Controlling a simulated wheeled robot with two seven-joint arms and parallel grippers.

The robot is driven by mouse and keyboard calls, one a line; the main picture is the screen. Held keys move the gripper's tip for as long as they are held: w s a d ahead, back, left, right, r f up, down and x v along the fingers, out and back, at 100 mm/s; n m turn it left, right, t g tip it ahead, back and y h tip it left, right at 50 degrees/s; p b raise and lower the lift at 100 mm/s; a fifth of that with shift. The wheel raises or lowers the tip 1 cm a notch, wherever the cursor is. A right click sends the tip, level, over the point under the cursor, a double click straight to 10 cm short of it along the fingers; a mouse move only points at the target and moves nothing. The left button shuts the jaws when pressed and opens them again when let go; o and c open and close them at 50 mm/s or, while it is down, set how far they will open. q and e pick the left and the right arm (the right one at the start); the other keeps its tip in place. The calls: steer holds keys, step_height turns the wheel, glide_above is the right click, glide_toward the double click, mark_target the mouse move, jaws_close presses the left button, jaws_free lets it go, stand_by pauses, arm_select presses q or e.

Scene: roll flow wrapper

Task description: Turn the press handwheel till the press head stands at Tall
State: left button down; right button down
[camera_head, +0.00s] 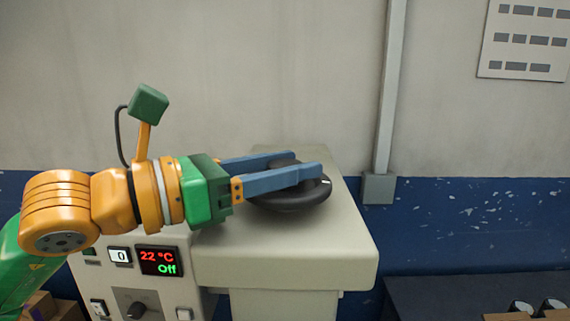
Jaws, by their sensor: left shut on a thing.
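The black press handwheel (290,201) lies flat on top of the beige machine housing (315,255). A small white mark shows on its rim at the right. My left gripper (308,165) reaches in from the left, its two blue fingers over the wheel and shut on it, hiding its middle. What exactly lies between the fingertips is hard to see. The press head and any Tall mark are not visible. My right gripper is not in view.
A control panel with a small counter (120,255) reading 0 and a display (159,261) reading 22 °C and Off is below my left arm. A grey conduit (390,95) runs down the wall behind. A dark surface (470,292) is at lower right.

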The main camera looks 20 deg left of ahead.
arm_select(q)
steer(key=shift+m+g+h, duration=0.9)
steer(key=shift+g+h, duration=0.2)
steer(key=shift+r+m+g+h+p, duration=0.15)
steer(key=shift+m+g+h+p, duration=0.35)
steer(key=shift+m+g+h, duration=0.55)
steer(key=m+g+h+p, duration=0.1)
steer(key=g, duration=0.1)
steer(key=m+g+p, duration=0.2)
steer(key=g, duration=0.1)
steer(key=shift+r+m+g+h, duration=0.2)
steer(key=shift+m+g+h, duration=0.05)
steer(key=shift+h, duration=0.1)
steer(key=shift+m+g+p, duration=0.65)
steer(key=shift+m+g, duration=0.15)
steer(key=shift+g, duration=0.4)
steer(key=g, duration=0.1)
steer(key=m+g, duration=0.1)
steer(key=shift+f+m+g+p, duration=0.2)
steer(key=shift+m+g+p, duration=0.1)
steer(key=shift+f+m+g, duration=0.1)
steer(key=shift+m+g, duration=0.8)
steer(key=shift+g, duration=0.5)
steer(key=shift+f+m+g, duration=0.1)
steer(key=shift+m+g, duration=0.2)
steer(key=shift+g, duration=0.1)
